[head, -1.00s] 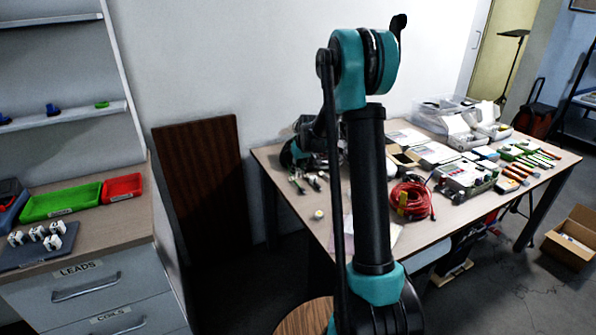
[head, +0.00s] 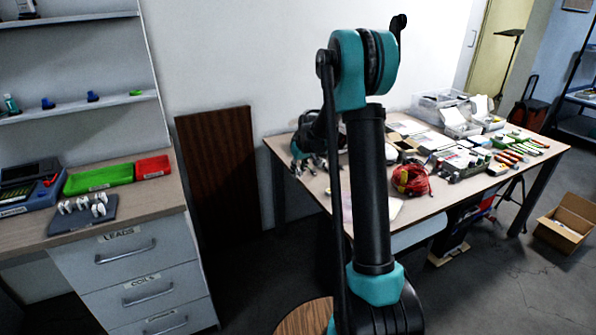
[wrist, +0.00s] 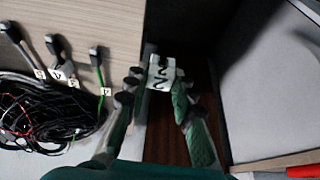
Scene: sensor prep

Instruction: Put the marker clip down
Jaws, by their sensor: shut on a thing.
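The marker clip (wrist: 162,72) is a small white piece with black marks in the wrist view. My gripper (wrist: 160,84) has its green-padded fingers closed on it, with the clip at the fingertips. Below the clip are a dark gap and a brown surface. In the head view my arm stands in front of the far table and hides most of my gripper; I cannot make out the clip there.
A grey mat (head: 82,216) with several white pieces lies on the left counter (head: 150,200), near a green tray (head: 98,178) and a red tray (head: 152,167). The far table (head: 440,205) is crowded. Black cables (wrist: 50,120) with white tags show in the wrist view.

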